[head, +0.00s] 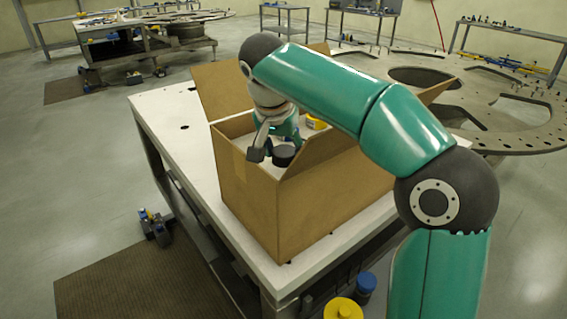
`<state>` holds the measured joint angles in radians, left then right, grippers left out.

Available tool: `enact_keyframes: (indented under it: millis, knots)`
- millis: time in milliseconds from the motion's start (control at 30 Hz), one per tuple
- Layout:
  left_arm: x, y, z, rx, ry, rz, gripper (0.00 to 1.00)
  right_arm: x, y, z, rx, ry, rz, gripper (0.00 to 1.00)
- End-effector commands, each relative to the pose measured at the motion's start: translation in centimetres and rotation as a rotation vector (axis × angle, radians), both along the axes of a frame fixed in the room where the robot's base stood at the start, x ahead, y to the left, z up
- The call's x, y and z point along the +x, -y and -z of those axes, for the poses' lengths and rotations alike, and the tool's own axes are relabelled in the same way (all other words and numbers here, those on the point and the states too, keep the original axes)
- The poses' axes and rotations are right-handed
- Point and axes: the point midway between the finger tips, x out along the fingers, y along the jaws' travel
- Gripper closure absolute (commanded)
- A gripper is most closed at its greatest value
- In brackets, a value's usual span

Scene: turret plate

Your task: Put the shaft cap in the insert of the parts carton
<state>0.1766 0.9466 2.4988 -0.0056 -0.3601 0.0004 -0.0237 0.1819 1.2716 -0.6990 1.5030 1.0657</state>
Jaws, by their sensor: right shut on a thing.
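The parts carton (247,190) is an open brown box with raised flaps, standing on a pale worktable. A light insert (319,143) shows inside it, partly hidden by the front flap and my arm. My right gripper (270,153) reaches down into the carton from above and is shut on a dark round piece (284,155), which looks like the shaft cap. It is at the level of the insert; I cannot tell whether it sits in a pocket or is just above. A yellow piece (316,123) lies in the carton behind the gripper. My left gripper is out of view.
The pale worktable (172,110) has free room left of the carton. A large grey ring plate (500,115) lies behind and to the right. A yellow round thing (343,309) and a blue one (365,288) show low in front. Other benches stand farther back.

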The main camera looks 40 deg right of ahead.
Motion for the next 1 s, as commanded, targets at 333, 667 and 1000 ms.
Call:
enact_keyframes:
  millis: [333,667,1000]
  knots:
    - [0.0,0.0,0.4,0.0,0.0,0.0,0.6,0.0,0.0,2.8,0.0,0.0,0.0,0.67]
    - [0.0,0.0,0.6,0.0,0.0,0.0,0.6,0.0,0.0,3.0,0.0,0.0,-0.001,0.29]
    - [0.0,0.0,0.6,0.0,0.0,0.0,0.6,0.0,0.0,2.9,0.0,0.0,-0.001,0.19]
